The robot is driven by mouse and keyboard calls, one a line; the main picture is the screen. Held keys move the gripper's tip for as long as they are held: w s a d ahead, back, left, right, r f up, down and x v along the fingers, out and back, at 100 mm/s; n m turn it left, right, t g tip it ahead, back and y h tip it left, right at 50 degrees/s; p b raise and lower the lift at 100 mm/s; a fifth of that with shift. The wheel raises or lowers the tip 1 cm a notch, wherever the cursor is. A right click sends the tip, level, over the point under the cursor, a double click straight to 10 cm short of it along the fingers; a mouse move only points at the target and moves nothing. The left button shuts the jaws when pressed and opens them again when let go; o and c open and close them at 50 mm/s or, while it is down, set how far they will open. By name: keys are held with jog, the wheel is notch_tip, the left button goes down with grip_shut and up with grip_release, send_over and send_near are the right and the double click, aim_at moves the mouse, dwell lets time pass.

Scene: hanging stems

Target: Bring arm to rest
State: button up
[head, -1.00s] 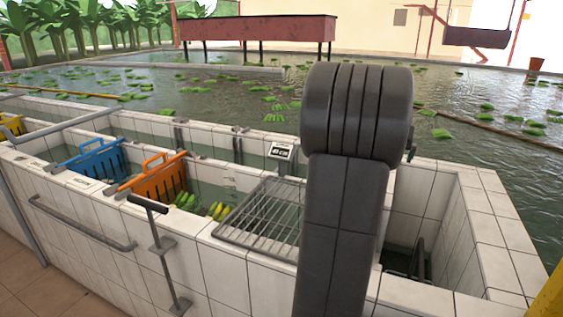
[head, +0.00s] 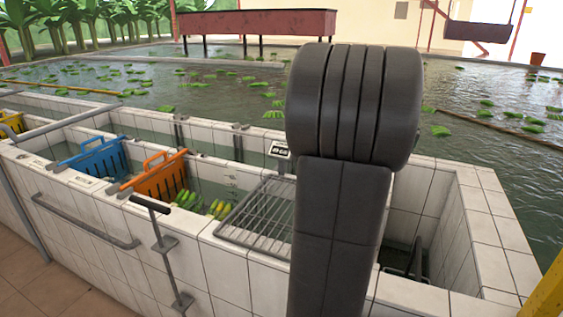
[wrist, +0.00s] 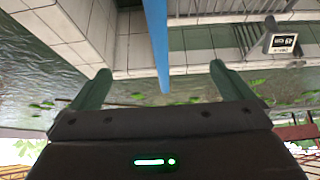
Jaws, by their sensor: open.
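My gripper (wrist: 158,88) shows in the wrist view with its two green fingers spread wide apart. Nothing is between the fingertips at close range. A blue bar (wrist: 155,45) runs down from the top of that view between the fingers, and I cannot tell how far it is from them. In the head view my dark grey arm rises in the middle, and my gripper is out of sight there. The arm hides part of the tiled tank and the water behind it.
A white tiled tank wall (head: 110,225) runs across the front. A metal rack (head: 258,215), an orange divider (head: 160,178), a blue divider (head: 95,160) and a small sign (head: 279,150) stand along it. Green and yellow bananas (head: 188,201) float beside the rack. A red trough (head: 258,22) stands behind the pool.

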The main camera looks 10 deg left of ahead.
jog(key=b+x, duration=0.4)
jog(key=x, duration=0.7)
jog(key=shift+s+r, duration=0.1)
jog(key=shift+r, duration=0.05)
